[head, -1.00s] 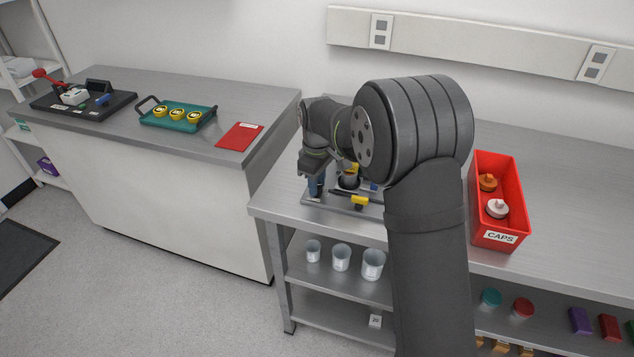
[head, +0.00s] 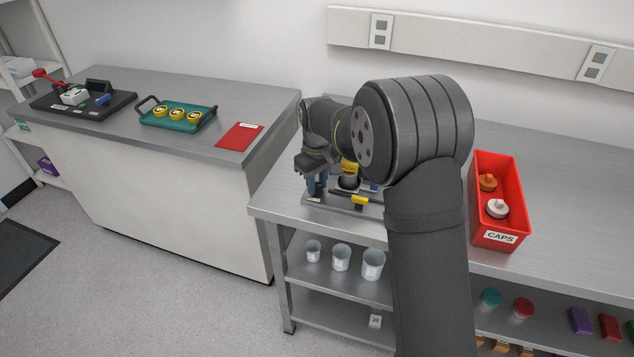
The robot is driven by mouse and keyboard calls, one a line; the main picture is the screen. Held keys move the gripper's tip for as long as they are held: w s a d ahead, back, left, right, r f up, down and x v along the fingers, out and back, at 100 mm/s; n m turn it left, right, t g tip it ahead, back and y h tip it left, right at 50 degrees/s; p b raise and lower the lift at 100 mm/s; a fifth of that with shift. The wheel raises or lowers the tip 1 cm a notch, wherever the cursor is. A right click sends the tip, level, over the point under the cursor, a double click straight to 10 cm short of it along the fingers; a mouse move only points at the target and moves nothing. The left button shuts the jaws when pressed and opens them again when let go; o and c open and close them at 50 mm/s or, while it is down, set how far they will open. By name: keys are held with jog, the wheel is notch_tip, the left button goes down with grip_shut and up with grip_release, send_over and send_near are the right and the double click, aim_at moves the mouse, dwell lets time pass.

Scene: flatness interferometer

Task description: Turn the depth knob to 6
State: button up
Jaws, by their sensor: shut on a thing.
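The interferometer (head: 340,203) is a low grey base on the steel bench, partly hidden behind my arm. A round dark part with a yellow top (head: 349,171) stands on it, and a yellow piece (head: 360,202) sits at its front edge. My gripper (head: 317,190) points down at the left end of the base, its two blue fingers seen side by side. It is shut on a small dark part there, which seems to be the depth knob; the fingers mostly hide it. I cannot read its scale or setting.
A red CAPS bin (head: 499,236) with an orange and a white cap stands to the right. On the left counter are a teal tray (head: 180,122) with yellow-topped pieces, a red folder (head: 240,135) and a black board (head: 62,110). Cups (head: 341,258) stand on the shelf below.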

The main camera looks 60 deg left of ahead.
aim_at(317, 185)
jog(key=o, duration=1)
jog(key=shift+r, duration=0.1)
notch_tip(317, 185, up, 17)
jog(key=shift+r, duration=0.15)
